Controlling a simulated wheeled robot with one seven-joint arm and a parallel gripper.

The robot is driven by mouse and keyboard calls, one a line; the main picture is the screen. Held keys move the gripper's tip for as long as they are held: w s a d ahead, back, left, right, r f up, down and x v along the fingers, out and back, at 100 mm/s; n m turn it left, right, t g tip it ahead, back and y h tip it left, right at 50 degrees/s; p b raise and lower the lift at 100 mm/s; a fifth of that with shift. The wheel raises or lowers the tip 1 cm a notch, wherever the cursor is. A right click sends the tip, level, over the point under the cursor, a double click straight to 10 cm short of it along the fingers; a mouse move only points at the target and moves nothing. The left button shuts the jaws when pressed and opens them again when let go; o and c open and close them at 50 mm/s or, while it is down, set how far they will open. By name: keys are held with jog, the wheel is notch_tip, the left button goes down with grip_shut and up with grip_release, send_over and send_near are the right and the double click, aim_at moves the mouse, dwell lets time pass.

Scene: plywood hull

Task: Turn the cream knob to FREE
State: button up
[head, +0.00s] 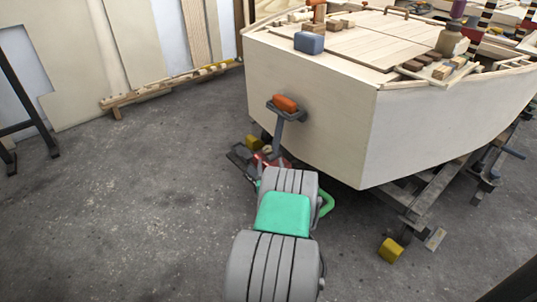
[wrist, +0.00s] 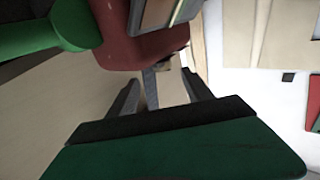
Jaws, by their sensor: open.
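A small cream knob (head: 267,150) appears to sit on a red housing (head: 263,160) low beside the hull, just beyond the end of my arm in the head view. It is too small there to read any marking or its setting. In the wrist view my gripper (wrist: 159,78) is open, its two dark fingers apart. A dark red body (wrist: 140,45) is close above the fingertips. I cannot make out the cream knob for certain in the wrist view. In the head view my gripper is hidden behind my grey and green arm.
A dark upright handle with an orange top (head: 285,104) stands above the red housing, in front of the plywood hull (head: 305,95). Yellow blocks (head: 391,250) sit on the floor by the cradle (head: 430,205). The grey floor (head: 120,215) at left is clear.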

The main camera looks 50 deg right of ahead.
aim_at(269, 152)
jog(key=b+x, duration=0.2)
jog(key=x, duration=0.4)
jog(key=shift+w, duration=0.15)
jog(key=shift+w+d+r, duration=0.1)
jog(key=shift+w+d, duration=0.25)
jog(key=shift+d, duration=0.1)
grip_shut()
